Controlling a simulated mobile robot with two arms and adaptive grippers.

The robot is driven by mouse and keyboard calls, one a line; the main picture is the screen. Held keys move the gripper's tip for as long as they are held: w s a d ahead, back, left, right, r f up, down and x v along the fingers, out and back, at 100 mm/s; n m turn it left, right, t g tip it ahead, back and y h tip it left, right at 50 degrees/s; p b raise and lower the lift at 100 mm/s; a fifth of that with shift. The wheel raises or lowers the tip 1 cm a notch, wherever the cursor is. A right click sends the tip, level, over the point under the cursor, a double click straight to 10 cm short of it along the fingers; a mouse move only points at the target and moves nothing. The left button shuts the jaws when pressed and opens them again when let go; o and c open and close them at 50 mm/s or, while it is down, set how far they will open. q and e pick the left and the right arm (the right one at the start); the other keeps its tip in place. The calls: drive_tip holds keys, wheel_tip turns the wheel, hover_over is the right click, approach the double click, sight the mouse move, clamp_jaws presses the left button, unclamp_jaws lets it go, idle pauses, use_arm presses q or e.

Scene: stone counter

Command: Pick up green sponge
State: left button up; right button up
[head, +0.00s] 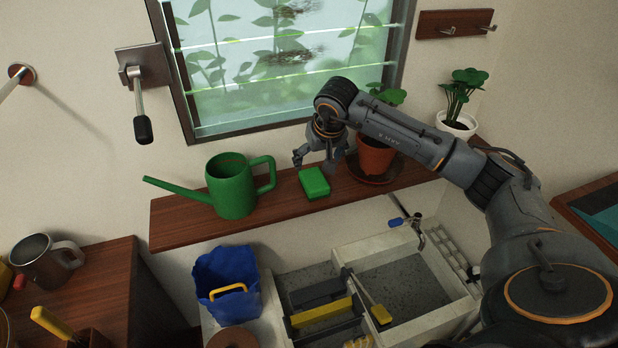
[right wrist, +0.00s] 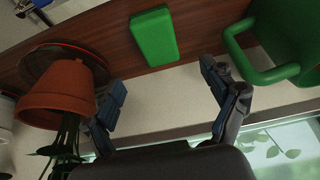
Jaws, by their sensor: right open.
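The green sponge (head: 314,183) is a small bright green block lying on the wooden shelf below the window. In the right wrist view the sponge (right wrist: 154,36) lies flat on the shelf, a little beyond the fingertips. My right gripper (head: 318,160) is above and just behind the sponge in the head view. Its two fingers (right wrist: 165,85) are spread wide with nothing between them, and they appear apart from the sponge. My left gripper is not in view.
A green watering can (head: 232,187) stands left of the sponge; its handle is close by. A terracotta pot (head: 375,156) on a saucer (head: 358,179) stands to the right. The window is behind the shelf.

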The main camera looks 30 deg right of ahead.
sight(314, 179)
drive_tip(key=x, duration=0.4)
drive_tip(key=shift+w+d+f+p, duration=0.1)
drive_tip(key=shift+f+p, duration=0.05)
drive_tip(key=shift+p, duration=0.25)
drive_tip(key=shift+w+f, duration=0.1)
drive_tip(key=shift+f, duration=0.35)
drive_tip(key=p+x, duration=0.2)
drive_tip(key=x, duration=0.2)
drive_tip(key=shift+f+p, duration=0.3)
drive_tip(key=shift+f, duration=0.1)
drive_tip(key=shift+f+b, duration=0.25)
drive_tip(key=shift+b, duration=0.25)
drive_tip(key=c, duration=1)
